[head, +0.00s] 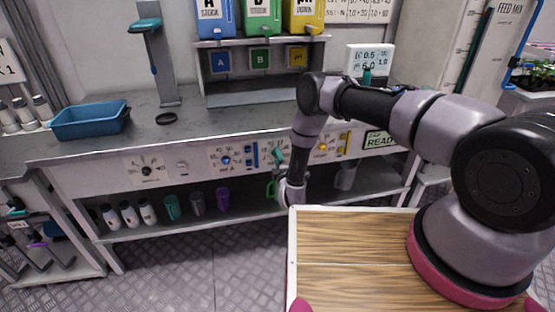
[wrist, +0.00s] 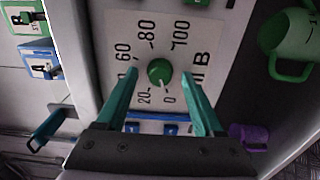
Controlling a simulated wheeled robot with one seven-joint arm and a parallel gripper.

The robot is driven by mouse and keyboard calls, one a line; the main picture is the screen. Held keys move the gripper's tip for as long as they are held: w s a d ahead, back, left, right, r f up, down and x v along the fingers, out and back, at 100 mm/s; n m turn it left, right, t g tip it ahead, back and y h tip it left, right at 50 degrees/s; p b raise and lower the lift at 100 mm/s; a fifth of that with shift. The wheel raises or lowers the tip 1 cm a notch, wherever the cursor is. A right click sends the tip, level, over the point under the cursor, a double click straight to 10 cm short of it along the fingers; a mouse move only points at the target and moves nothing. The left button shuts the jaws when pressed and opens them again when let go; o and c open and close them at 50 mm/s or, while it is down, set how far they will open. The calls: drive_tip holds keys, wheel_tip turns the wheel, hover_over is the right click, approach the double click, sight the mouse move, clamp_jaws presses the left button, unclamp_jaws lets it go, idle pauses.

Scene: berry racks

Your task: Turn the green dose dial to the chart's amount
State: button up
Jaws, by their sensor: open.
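The green dose dial (wrist: 159,72) sits on a white panel marked B in the wrist view. Its printed scale shows 0, 20, 60, 80 and 100; the spot between 20 and 60 is covered by a finger. The dial's pale pointer mark faces toward the 0. My gripper (wrist: 158,76) is open, with one teal finger on each side of the dial; I cannot tell whether they touch it. In the head view my arm hides most of this panel. A wall chart (head: 358,10) with rows of figures shows at the top, too small to read surely.
A black dial (head: 147,171) and a blue dial (head: 226,160) are on panels to the left, a yellow one (head: 323,148) to the right. A green jug (wrist: 293,45) and a purple cup (wrist: 249,137) stand below the panel. A blue tray (head: 90,120) is on the bench.

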clamp_jaws()
drive_tip(key=shift+m, duration=0.4)
drive_tip(key=shift+f+m, duration=0.1)
drive_tip(key=shift+m, duration=12.8)
